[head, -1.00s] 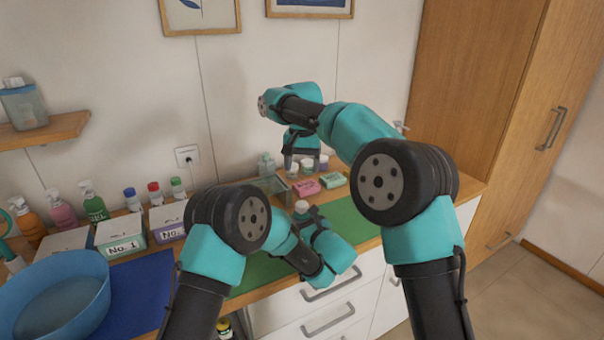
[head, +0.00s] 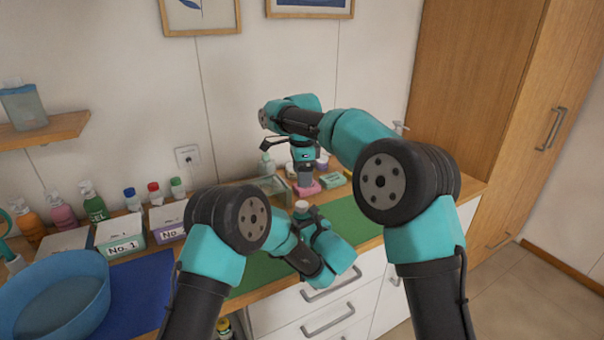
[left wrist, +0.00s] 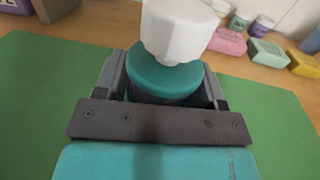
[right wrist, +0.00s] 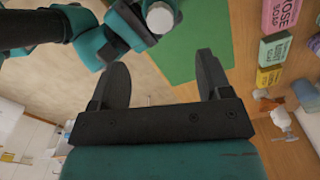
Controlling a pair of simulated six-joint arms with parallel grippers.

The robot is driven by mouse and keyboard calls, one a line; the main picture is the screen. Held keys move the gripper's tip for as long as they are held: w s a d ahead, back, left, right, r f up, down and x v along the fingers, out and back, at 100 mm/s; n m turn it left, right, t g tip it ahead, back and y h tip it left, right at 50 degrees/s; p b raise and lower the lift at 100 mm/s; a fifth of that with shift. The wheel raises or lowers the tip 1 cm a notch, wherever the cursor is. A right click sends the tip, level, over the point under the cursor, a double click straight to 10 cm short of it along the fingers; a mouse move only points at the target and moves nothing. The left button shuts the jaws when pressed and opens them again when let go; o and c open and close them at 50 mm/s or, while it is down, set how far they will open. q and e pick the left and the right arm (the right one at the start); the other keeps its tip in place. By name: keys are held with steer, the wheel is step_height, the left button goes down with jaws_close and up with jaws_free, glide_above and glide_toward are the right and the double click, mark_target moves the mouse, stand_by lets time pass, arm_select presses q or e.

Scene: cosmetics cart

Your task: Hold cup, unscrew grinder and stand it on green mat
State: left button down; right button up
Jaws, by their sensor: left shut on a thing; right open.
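My left gripper (left wrist: 150,95) is shut on a round teal cup (left wrist: 165,82) low over the green mat (left wrist: 275,115). A white faceted grinder (left wrist: 178,28) sits upright on top of the cup; its white top also shows in the head view (head: 301,206). In the right wrist view, the grinder's top (right wrist: 160,18) is at the upper edge, beyond my fingers. My right gripper (right wrist: 162,62) is open and empty. It points down behind and above the cup, apart from it. The green mat (head: 355,218) has bare room to the right of the cup.
A pink soap box (right wrist: 280,14), a green box (right wrist: 275,48) and a yellow box (right wrist: 268,77) lie behind the mat. A blue tub (head: 60,290), labelled boxes (head: 120,238) and several bottles stand to the left. The wall is behind.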

mark_target(302, 203)
steer(key=shift+m, duration=0.3)
steer(key=shift+f, duration=0.15)
step_height(302, 203, down, 12)
steer(key=shift+r, duration=0.1)
stand_by(0.6)
